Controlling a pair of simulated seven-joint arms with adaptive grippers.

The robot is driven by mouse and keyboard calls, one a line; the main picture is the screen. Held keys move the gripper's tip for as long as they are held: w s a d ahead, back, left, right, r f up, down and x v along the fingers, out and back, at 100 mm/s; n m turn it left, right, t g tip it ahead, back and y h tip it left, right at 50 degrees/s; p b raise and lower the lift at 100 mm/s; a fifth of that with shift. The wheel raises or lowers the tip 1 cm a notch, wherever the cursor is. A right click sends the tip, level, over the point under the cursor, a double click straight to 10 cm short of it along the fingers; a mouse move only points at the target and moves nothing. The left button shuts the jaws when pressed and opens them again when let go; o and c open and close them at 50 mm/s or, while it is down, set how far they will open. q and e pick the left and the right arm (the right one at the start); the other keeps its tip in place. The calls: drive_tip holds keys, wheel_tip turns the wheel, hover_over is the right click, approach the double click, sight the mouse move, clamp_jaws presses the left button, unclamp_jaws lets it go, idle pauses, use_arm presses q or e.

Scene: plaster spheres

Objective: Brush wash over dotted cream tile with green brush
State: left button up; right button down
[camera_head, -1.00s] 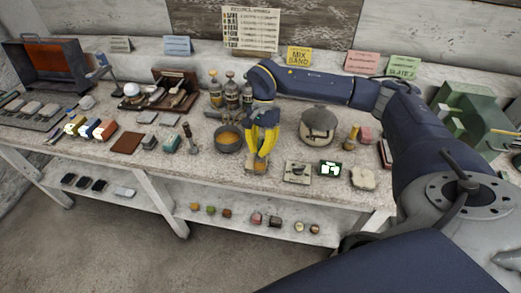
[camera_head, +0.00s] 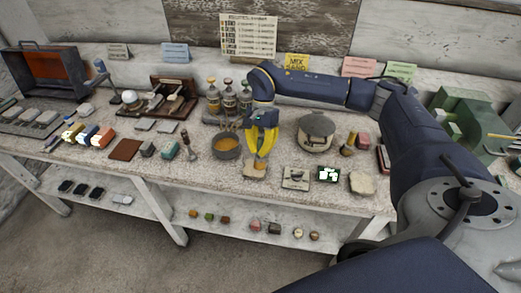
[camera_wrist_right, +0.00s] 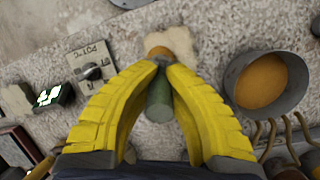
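The right gripper (camera_head: 262,156) has yellow fingers and is shut on the green brush (camera_wrist_right: 159,100). The brush points down, its orange-brown end (camera_wrist_right: 158,52) over or against the near edge of a cream tile (camera_wrist_right: 180,40); contact cannot be told. In the head view this tile (camera_head: 254,174) lies near the bench front, just below the fingertips. Its dots are too small to make out. A grey bowl of orange wash (camera_head: 226,146) stands left of the gripper; in the right wrist view the bowl (camera_wrist_right: 262,82) is at right. The left gripper is out of view.
A dial plate (camera_head: 295,178), a black box with bright green-white pieces (camera_head: 328,174) and another pale tile (camera_head: 362,183) lie right of the tile. A lidded pot (camera_head: 316,130) stands behind them. Bottles (camera_head: 230,97) stand behind the bowl. The bench front edge is close.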

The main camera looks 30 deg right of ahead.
sight(259, 164)
drive_tip(key=shift+s+a, duration=1.15)
drive_tip(key=shift+s, duration=0.05)
drive_tip(key=shift+w+d, duration=1.3)
drive_tip(key=shift+w, duration=0.05)
drive_tip(key=shift+s+a+r, duration=0.6)
drive_tip(key=shift+s+r, duration=0.1)
drive_tip(key=shift+r, duration=0.05)
drive_tip(key=shift+a+f, duration=0.1)
drive_tip(key=shift+f, duration=0.3)
